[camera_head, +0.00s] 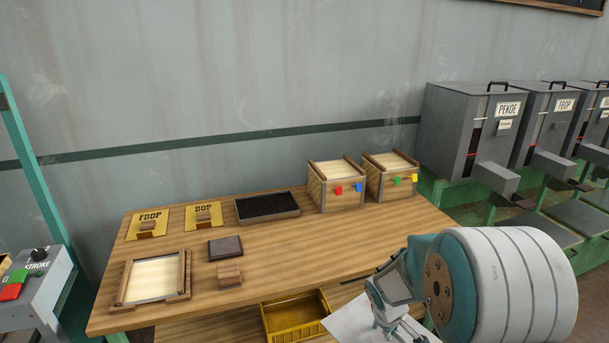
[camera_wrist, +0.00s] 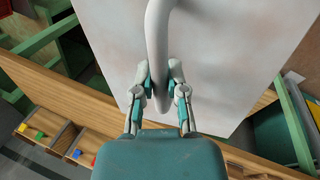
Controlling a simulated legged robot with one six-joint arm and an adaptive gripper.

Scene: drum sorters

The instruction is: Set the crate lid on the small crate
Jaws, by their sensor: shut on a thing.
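My gripper (camera_wrist: 160,92) is shut on a curved pale handle (camera_wrist: 157,40) in the wrist view. A broad flat pale panel (camera_wrist: 225,55) lies behind it; I cannot tell whether handle and panel are joined, or whether this is the crate lid. In the head view my gripper (camera_head: 385,312) is at the table's front right, with the panel (camera_head: 345,318) beside it. Two wooden crates, a left one (camera_head: 343,197) and a right one (camera_head: 391,185), stand at the table's back right with pale tops between wooden strips. A pale board with wooden strips (camera_head: 153,280) lies front left.
The wooden table (camera_head: 305,245) has clear room in its middle and right. A dark tray (camera_head: 267,207), yellow FBOP (camera_head: 148,218) and BOP (camera_head: 203,211) cards, and a dark block (camera_head: 225,247) lie on it. A yellow bin (camera_head: 294,318) is below the front edge. Grey machines (camera_head: 455,130) stand right.

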